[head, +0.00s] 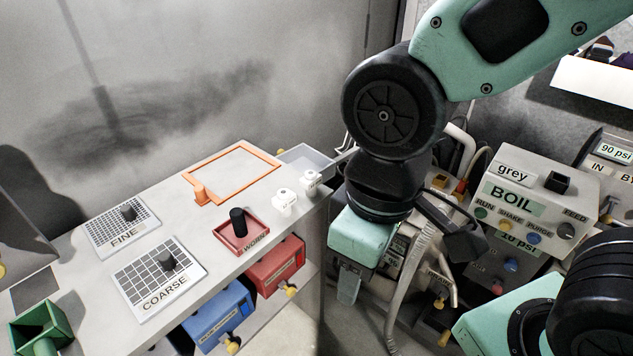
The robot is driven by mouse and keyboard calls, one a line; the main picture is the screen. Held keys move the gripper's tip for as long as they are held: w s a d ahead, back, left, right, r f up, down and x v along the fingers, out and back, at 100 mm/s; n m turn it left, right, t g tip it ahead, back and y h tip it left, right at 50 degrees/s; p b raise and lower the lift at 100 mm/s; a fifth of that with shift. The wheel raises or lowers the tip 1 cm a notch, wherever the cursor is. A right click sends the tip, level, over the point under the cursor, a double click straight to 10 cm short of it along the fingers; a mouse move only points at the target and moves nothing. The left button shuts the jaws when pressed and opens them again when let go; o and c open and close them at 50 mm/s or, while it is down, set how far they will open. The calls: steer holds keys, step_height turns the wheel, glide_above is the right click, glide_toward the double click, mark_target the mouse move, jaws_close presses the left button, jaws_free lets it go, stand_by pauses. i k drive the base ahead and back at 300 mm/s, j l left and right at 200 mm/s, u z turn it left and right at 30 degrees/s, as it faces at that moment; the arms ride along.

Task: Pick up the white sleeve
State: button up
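Two small white pieces stand at the right end of the grey bench. One white piece (285,202) is nearer, and a second white piece (311,182) with a small unreadable label is just behind it to the right. Either may be the white sleeve; I cannot tell which. My gripper (348,287) hangs pointing down beyond the bench's right edge, to the right of both white pieces and apart from them. Its fingers are seen mostly edge-on, so their gap is unclear. I see nothing held in it.
On the bench (190,226) are an orange frame (236,174), a red tray (240,246) with a black peg, and FINE (105,230) and COARSE (135,295) grids. A grey shallow tray (306,158) is at its back corner.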

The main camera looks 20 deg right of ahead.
mark_target(311, 179)
steer(key=i+j+z, duration=0.2)
steer(key=i+z, duration=0.15)
steer(key=i+j+z, duration=0.4)
steer(key=i, duration=0.15)
